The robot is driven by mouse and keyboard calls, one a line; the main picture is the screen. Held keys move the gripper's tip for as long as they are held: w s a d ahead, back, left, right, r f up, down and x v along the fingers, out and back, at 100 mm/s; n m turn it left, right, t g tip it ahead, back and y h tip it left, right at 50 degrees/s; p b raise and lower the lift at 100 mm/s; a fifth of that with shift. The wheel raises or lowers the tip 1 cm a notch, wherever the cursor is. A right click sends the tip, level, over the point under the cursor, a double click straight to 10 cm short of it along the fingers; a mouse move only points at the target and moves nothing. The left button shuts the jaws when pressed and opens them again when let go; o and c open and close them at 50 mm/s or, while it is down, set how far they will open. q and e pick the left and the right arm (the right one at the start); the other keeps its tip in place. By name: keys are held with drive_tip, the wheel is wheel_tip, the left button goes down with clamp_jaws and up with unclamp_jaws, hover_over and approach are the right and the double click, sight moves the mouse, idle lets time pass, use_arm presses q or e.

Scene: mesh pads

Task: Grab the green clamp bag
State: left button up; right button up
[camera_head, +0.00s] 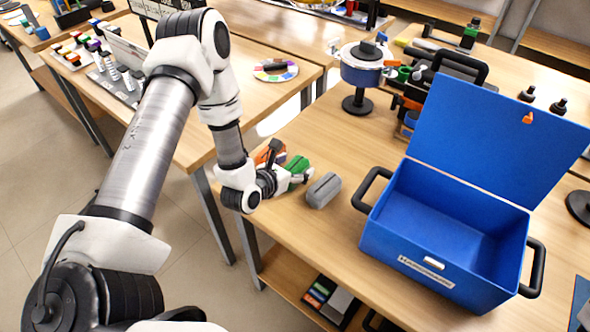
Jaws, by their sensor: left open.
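The green clamp bag (297,164) is a small green item near the left edge of the wooden table (310,245), beside an orange item (268,152) and a grey rounded item (323,190). My left gripper (286,181) is open and low at the table's left edge, right at the near side of the green bag. It partly hides the bag's lower part, and I cannot tell whether the fingers touch it. My right gripper is not in view.
An open, empty blue box (396,225) with black handles and a raised lid stands to the right. A blue round device on a black stand (362,70) is behind. Another table (195,150) with small goods is at the left. Bare tabletop lies left of the box.

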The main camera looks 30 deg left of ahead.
use_arm(q)
drive_tip(key=shift+s, duration=0.2)
drive_tip(key=shift+c, duration=0.3)
drive_tip(key=shift+r, duration=0.1)
drive_tip(key=c, duration=1.4)
drive_tip(key=shift+c, duration=0.2)
drive_tip(key=shift+r, duration=0.1)
